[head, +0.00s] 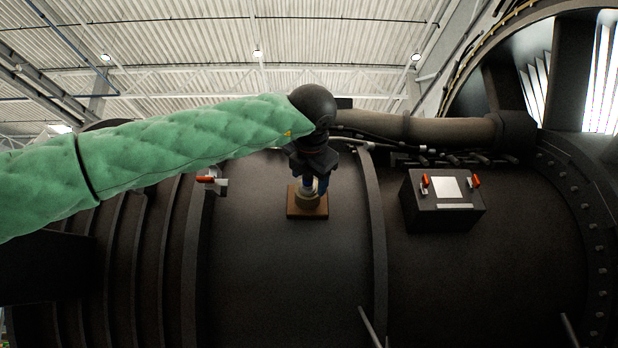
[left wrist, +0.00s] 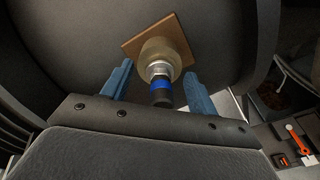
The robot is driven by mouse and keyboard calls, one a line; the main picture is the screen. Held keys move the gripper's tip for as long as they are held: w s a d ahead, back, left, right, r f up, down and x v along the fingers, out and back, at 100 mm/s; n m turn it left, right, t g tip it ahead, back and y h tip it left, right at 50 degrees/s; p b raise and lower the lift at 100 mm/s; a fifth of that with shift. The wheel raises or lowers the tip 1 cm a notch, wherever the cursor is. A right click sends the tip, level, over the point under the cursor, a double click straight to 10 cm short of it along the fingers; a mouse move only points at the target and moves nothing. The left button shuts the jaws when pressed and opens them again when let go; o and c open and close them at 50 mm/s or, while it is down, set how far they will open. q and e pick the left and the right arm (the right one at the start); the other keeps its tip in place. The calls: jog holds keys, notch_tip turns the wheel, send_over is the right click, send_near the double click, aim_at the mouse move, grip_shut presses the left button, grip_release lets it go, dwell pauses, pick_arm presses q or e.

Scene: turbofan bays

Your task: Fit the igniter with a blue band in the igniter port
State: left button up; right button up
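The igniter (left wrist: 161,86) has a blue band, a silver collar and a dark end, and stands in the round tan port (left wrist: 158,52) on a square brown plate. In the head view the brown plate (head: 307,212) and port are on the dark engine casing, under my left gripper (head: 313,182). My left gripper (left wrist: 157,88) is open, its blue fingers on either side of the igniter with a visible gap on each side. How deep the igniter sits inside the port is hidden. My right gripper is not in view.
A dark box (head: 443,202) with two red-handled latches is on the casing to the right. Another red-handled latch (head: 207,180) is left of the port. A thick brown pipe (head: 440,129) runs above. In the left wrist view, orange-handled items (left wrist: 300,140) lie at lower right.

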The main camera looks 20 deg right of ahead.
pick_arm(q)
jog(key=shift+s, duration=0.15)
jog(key=shift+s+a, duration=0.1)
jog(key=shift+s, duration=0.1)
jog(key=b+v, duration=0.3)
jog(key=v, duration=0.4)
jog(key=shift+r, duration=0.1)
dwell(0.4)
